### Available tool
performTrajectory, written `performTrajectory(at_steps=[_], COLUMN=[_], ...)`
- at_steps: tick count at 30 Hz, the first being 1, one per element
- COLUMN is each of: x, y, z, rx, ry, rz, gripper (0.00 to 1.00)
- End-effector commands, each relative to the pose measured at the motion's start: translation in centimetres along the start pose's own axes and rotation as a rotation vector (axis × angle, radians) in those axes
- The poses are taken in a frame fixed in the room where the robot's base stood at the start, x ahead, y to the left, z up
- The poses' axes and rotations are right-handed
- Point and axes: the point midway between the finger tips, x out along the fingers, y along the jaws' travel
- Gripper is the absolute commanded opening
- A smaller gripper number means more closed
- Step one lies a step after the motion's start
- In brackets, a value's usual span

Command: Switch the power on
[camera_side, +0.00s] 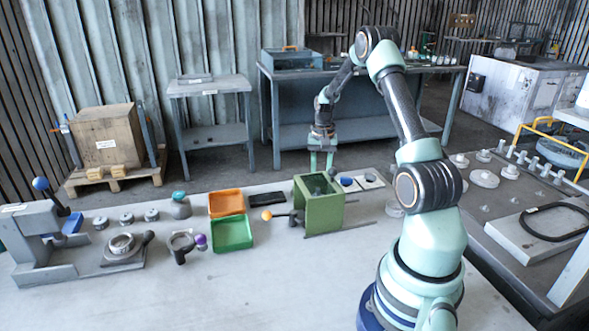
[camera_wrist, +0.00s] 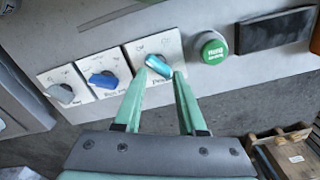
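A row of controls shows in the wrist view, on white plates along a grey panel edge. A teal knob (camera_wrist: 157,66) sits on the plate nearest my gripper (camera_wrist: 160,74). A blue knob (camera_wrist: 103,79) and a grey knob (camera_wrist: 61,93) are to its left, and a round green button (camera_wrist: 211,48) is to its right. The plate labels are too blurred to read. My gripper's two fingers are apart, with the teal knob between their tips; contact cannot be told. In the side view, my gripper (camera_side: 321,170) points down behind the green box (camera_side: 322,215), near the blue knob (camera_side: 346,181).
A black plate (camera_wrist: 275,30) lies right of the green button. An orange tray (camera_side: 226,203) and a green tray (camera_side: 233,234) stand left of the green box. A press with a blue ball handle (camera_side: 40,184) is at the left. The bench front is clear.

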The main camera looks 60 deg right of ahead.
Motion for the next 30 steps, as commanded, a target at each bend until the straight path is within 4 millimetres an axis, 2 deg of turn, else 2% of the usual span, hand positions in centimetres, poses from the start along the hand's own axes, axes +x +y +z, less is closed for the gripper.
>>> performTrajectory(at_steps=[1, 21, 24, 30], x=[1.3, 1.2, 1.3, 2.3], y=[0.4, 0.3, 0.3, 0.3], z=[0.6, 0.6, 0.6, 0.5], rx=[-0.064, -0.920, -0.997, -0.990], ry=[-0.017, -0.020, -0.019, -0.016], rz=[0.006, -0.002, -0.003, -0.002], gripper=[0.40, 0.40, 0.40, 0.40])
